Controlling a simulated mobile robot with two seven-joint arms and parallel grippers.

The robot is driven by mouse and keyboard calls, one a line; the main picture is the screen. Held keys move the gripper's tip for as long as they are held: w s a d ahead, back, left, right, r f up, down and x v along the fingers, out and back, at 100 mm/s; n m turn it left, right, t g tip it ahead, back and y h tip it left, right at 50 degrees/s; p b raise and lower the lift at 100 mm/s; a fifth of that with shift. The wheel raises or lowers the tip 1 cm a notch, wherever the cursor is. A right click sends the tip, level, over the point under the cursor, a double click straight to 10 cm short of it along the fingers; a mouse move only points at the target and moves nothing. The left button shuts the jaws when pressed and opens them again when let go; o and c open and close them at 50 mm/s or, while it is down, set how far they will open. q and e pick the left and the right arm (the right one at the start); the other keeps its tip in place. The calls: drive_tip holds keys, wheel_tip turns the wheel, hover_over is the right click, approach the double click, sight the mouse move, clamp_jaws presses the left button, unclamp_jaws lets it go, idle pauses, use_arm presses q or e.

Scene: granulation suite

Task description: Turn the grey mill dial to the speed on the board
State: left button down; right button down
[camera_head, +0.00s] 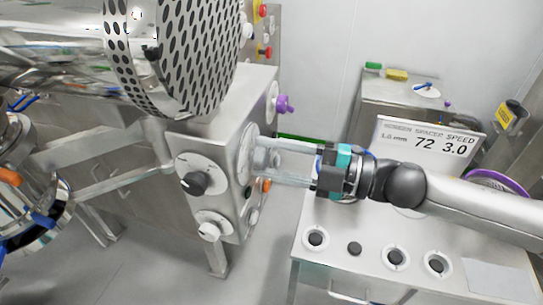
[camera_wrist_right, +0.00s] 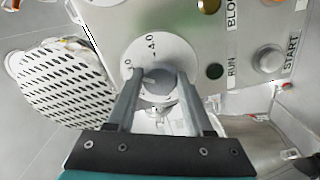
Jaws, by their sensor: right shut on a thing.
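The mill dial is a grey knob (camera_wrist_right: 157,86) on a round white scale plate, which shows edge-on in the head view (camera_head: 248,152). In the right wrist view "4.0" is readable on the plate, with a partly cut-off number at its left; the exact setting is unclear. My right gripper (camera_head: 262,160) reaches in from the right and is shut on this dial, one finger on each side of it. My left gripper is not in view.
A dark knob (camera_head: 193,184) and a white knob (camera_head: 209,230) sit on the box's adjacent face. A perforated drum (camera_head: 190,55) hangs above the box.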

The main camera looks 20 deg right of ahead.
drive_tip(key=shift+c, duration=1.4)
unclamp_jaws()
drive_tip(key=shift+s+d, duration=0.1)
drive_tip(key=shift+d, duration=0.05)
drive_tip(key=shift+v, duration=2.35)
drive_tip(key=p, duration=0.4)
approach(267, 158)
drive_tip(key=shift+v, duration=3.05)
drive_tip(key=shift+s+r, duration=0.1)
drive_tip(key=shift+s, duration=0.05)
